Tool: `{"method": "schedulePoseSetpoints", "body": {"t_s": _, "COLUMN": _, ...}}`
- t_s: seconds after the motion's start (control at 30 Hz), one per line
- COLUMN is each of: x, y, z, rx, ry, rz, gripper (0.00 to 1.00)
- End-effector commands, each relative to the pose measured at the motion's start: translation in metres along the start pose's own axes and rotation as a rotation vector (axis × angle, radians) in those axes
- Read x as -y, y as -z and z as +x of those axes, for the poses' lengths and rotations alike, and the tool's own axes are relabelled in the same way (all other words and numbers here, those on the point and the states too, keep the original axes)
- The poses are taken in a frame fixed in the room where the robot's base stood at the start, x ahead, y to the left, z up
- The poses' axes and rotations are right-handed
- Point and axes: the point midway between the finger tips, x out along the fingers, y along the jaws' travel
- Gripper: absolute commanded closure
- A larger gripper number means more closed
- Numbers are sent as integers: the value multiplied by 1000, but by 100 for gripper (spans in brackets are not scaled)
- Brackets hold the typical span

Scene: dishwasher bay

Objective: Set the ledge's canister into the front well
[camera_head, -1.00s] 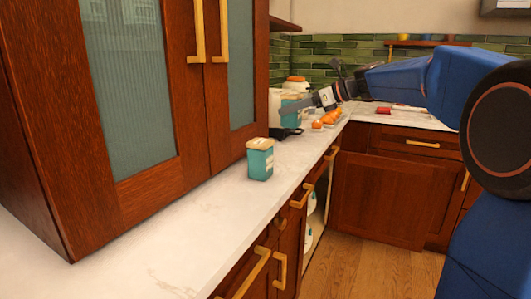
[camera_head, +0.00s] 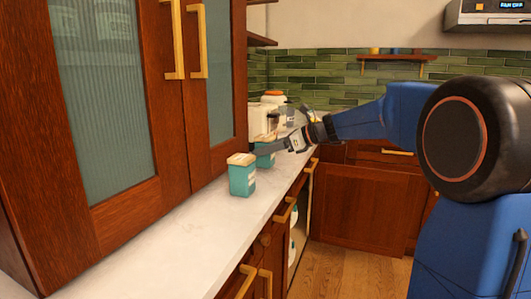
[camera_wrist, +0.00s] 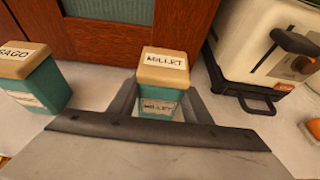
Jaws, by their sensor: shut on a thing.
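My gripper (camera_wrist: 158,112) is shut on a teal canister with a tan lid, labelled MILLET (camera_wrist: 158,103). In the wrist view a finger lies on each side of it, and its lid is uppermost. In the head view my gripper (camera_head: 266,149) reaches in from the right, and the held canister (camera_head: 265,160) is partly hidden by it. A similar canister labelled SAGO (camera_wrist: 38,80) stands to its left, apart from my fingers. It shows in the head view on the counter (camera_head: 242,178), nearer the camera. I cannot make out the front well.
The white counter (camera_head: 170,240) is clear in the foreground. A tall wooden cabinet (camera_head: 120,190) walls its left side. A cream appliance with a black handle (camera_wrist: 262,50) stands right of the held canister. A lower compartment with bottles (camera_head: 293,228) is open. A wall shelf (camera_head: 395,57) hangs behind.

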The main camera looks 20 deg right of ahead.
Motion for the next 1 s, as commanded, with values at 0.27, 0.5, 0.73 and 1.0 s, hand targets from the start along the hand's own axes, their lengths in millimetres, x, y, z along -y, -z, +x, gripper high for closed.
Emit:
{"method": "schedulePoseSetpoints", "body": {"t_s": 0.27, "x": 0, "y": 8, "z": 3, "rx": 1, "ry": 0, "rz": 0, "gripper": 89}}
{"method": "schedulePoseSetpoints", "body": {"t_s": 0.5, "x": 0, "y": 11, "z": 5, "rx": 1, "ry": 0, "rz": 0, "gripper": 48}}
{"method": "schedulePoseSetpoints", "body": {"t_s": 0.73, "x": 0, "y": 11, "z": 4, "rx": 1, "ry": 0, "rz": 0, "gripper": 37}}
{"method": "schedulePoseSetpoints", "body": {"t_s": 1.0, "x": 0, "y": 8, "z": -4, "rx": 1, "ry": 1, "rz": 0, "gripper": 37}}
